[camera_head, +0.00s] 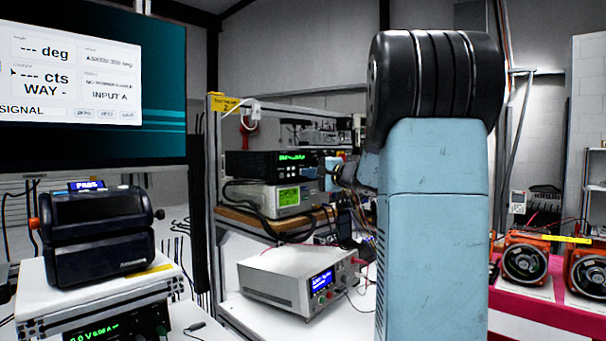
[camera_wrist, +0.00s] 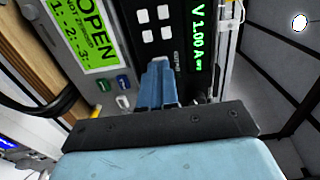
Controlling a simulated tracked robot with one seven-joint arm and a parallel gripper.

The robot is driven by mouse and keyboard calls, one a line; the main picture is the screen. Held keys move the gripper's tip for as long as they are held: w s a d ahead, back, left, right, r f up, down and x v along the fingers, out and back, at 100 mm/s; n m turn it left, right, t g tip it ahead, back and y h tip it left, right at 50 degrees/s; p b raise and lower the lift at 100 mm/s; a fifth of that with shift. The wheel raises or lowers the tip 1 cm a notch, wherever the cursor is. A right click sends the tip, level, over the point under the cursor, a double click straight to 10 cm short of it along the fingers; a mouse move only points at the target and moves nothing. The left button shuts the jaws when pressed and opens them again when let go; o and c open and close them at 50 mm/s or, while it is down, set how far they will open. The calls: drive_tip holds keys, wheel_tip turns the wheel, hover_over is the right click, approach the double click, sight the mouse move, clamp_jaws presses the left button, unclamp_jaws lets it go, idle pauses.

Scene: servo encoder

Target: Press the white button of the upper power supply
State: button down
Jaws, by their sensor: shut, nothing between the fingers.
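The upper power supply is a black box (camera_head: 265,163) with green digits on the rack shelf; its front also shows in the wrist view (camera_wrist: 198,62). My gripper (camera_head: 332,174) is close to the front at its right end. In the wrist view the blue fingers of my gripper (camera_wrist: 160,66) are together and empty, pointing at the panels near the seam between the black unit and the device beside it. Small white square buttons (camera_wrist: 155,24) show beyond the fingertips. The fingers hide part of the panel, and I cannot tell contact.
A white device (camera_head: 283,197) with a green display sits directly under the black unit; its display reads OPEN in the wrist view (camera_wrist: 85,30). Black cables (camera_head: 245,200) hang at its left. A white power supply (camera_head: 300,278) stands on the table below. A monitor (camera_head: 90,80) is at left.

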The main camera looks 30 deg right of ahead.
drive_tip(key=shift+w, duration=0.15)
idle(0.5)
drive_tip(key=shift+v, duration=1)
drive_tip(key=v, duration=0.7)
drive_tip(key=shift+s, duration=0.25)
idle(0.6)
